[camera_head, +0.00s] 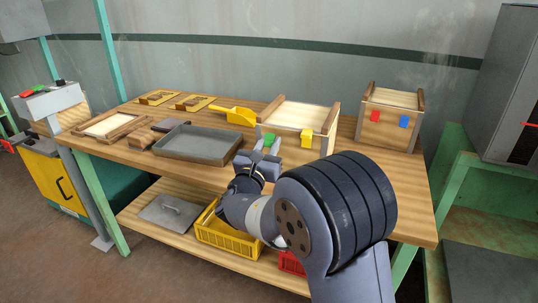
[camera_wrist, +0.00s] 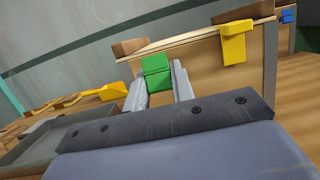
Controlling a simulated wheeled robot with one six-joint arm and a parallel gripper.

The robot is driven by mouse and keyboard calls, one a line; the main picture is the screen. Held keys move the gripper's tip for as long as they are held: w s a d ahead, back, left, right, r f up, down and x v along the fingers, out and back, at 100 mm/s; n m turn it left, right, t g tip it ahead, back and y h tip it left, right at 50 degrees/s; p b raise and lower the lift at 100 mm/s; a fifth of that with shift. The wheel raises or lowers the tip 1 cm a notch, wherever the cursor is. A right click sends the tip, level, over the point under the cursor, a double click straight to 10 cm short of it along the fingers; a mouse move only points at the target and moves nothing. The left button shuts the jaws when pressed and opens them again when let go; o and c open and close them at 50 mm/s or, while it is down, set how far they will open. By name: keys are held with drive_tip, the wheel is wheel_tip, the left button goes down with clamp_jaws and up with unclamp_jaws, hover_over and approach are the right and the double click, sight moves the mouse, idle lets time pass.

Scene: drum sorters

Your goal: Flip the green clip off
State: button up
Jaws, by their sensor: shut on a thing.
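The green clip (camera_wrist: 156,71) sits on the upper edge of the nearer wooden box (camera_wrist: 205,68), to the left of a yellow clip (camera_wrist: 233,42). My gripper (camera_wrist: 159,88) has its two grey fingers on either side of the green clip, shut on it. In the head view the green clip (camera_head: 268,141) shows at the box's (camera_head: 292,141) left front, with my gripper (camera_head: 266,147) reaching it from below. My arm hides part of the box front there.
A second wooden box (camera_head: 391,134) with a red clip (camera_head: 375,116) and a blue clip (camera_head: 404,121) stands to the right. A grey tray (camera_head: 197,146) lies left of my gripper, with a yellow scoop (camera_head: 238,116) behind it. A yellow crate (camera_head: 228,238) is on the lower shelf.

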drive_tip(key=f+t+b, duration=0.1)
drive_tip(key=b, duration=0.2)
drive_tip(key=shift+t+h+b, duration=0.3)
drive_tip(key=shift+t+b, duration=0.05)
drive_tip(key=shift+t, duration=0.05)
drive_tip(key=shift+r, duration=0.15)
drive_tip(key=o, duration=1)
drive_tip(key=shift+s, duration=0.1)
drive_tip(key=p+v, duration=0.1)
drive_tip(key=v, duration=0.9)
drive_tip(key=shift+s+a, duration=0.15)
drive_tip(key=shift+s, duration=0.15)
